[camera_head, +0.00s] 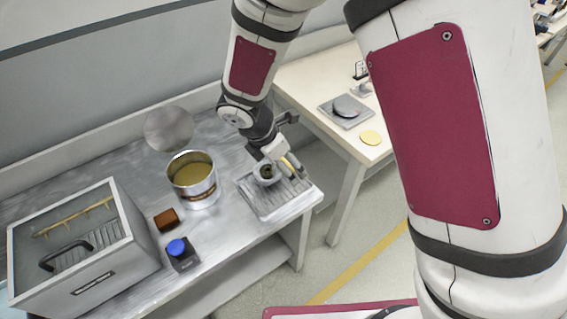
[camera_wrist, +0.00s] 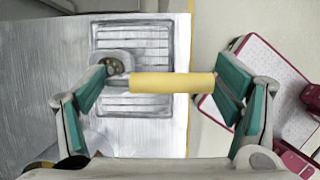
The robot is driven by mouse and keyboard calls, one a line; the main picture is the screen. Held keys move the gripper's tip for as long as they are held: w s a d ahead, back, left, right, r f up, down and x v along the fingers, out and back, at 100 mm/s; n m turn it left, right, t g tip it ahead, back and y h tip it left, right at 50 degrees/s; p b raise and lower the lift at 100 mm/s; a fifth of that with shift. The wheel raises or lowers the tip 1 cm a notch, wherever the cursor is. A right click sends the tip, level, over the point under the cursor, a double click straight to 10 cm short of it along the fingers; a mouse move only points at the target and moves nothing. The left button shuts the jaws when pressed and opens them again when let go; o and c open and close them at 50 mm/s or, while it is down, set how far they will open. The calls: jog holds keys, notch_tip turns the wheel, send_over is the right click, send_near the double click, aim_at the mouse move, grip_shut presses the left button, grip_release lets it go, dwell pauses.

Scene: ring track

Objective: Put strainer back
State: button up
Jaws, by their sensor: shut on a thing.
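The strainer shows as a yellow handle (camera_wrist: 172,83) with a grey round head (camera_wrist: 115,62) at its left end in the wrist view. My gripper (camera_wrist: 163,82) is shut on it lengthwise, one finger at the head end and the other by the handle's free end. In the head view my gripper (camera_head: 277,155) is over the ribbed metal tray (camera_head: 272,207) at the counter's right end. There the strainer's head (camera_head: 266,173) shows a dark round opening. I cannot tell whether the strainer touches the tray.
A metal pot (camera_head: 194,192) of yellowish content stands left of the tray.

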jog(key=shift+f, duration=0.85)
jog(key=shift+f, duration=0.2)
jog(key=o, duration=1.7)
